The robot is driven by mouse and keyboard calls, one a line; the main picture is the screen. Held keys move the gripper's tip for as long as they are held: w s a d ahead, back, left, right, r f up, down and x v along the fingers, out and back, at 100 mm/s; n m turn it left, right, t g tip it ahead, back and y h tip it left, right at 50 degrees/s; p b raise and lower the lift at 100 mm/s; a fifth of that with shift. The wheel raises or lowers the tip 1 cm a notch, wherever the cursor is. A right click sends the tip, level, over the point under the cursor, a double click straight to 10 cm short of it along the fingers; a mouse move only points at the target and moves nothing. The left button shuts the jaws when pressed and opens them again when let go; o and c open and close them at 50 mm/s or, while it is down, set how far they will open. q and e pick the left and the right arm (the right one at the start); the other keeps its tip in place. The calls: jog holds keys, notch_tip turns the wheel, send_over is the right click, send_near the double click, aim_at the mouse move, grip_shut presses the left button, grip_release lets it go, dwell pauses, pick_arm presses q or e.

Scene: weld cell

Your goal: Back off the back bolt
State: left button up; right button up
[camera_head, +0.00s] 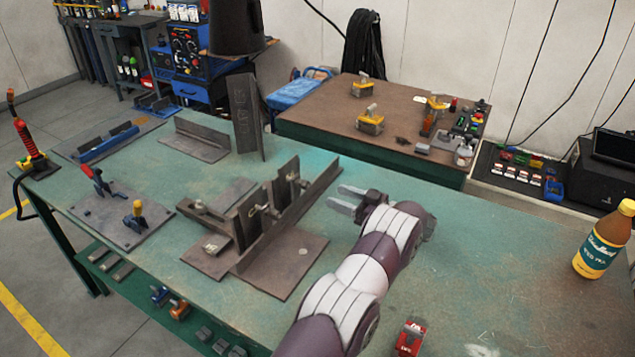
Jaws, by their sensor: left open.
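A steel welding fixture with upright plates (316,203) stands on a flat base plate (291,262) in the middle of the green table (420,285). Small bolt or clamp fittings sit on it; the farther one, apparently the back bolt (297,186), is between the upright plates at the fixture's far end. A nearer fitting (262,209) is lower on the left. Thread and seating are too small to tell. My left gripper (338,198) is open and empty, just right of the fixture's far end, its fingers pointing left and apart from the plates. My right gripper is out of view.
A plate with red and yellow toggle clamps (119,222) lies left of the fixture. A tall angled plate (246,117) stands behind it. The table's right half is mostly clear.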

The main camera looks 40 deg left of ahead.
aim_at(311, 187)
pick_arm(q)
jog(key=p+x, duration=0.1)
jog(key=x, duration=0.7)
jog(key=shift+a, duration=0.25)
grip_shut()
